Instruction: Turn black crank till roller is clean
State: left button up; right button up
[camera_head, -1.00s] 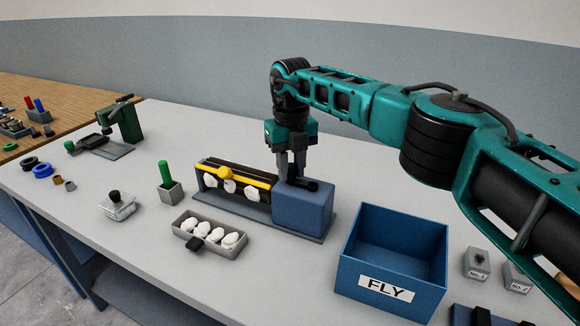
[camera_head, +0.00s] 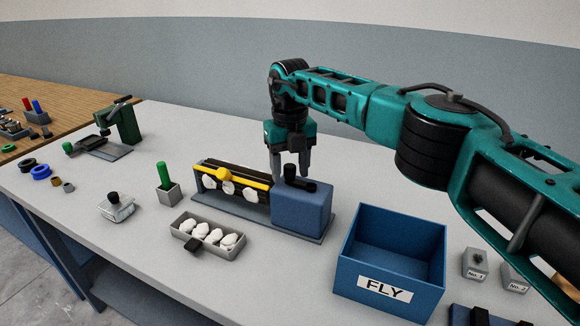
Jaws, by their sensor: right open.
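The black crank (camera_head: 298,183) sits on top of the blue block (camera_head: 303,207) at the right end of the roller device. The dark roller (camera_head: 234,182) lies behind a yellow bar (camera_head: 256,180), with several white fluff clumps (camera_head: 227,187) showing along its front. My right gripper (camera_head: 290,172) points down above the blue block. Its two fingers are spread, one on each side of the crank's upright knob, and it holds nothing. Whether a finger touches the knob I cannot tell. My left gripper is out of view.
A grey tray (camera_head: 182,231) with several white clumps lies in front of the device. A blue bin (camera_head: 352,264) labelled FLY stands to the right. A green-handled tool (camera_head: 163,173) in a holder and a grey box with a black knob (camera_head: 117,207) stand left.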

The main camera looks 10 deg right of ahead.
aim_at(290, 166)
jog(key=shift+r, duration=0.1)
notch_tip(290, 166, up, 13)
jog(key=p, duration=0.1)
dwell(0.3)
jog(key=shift+f, duration=0.2)
dwell(0.3)
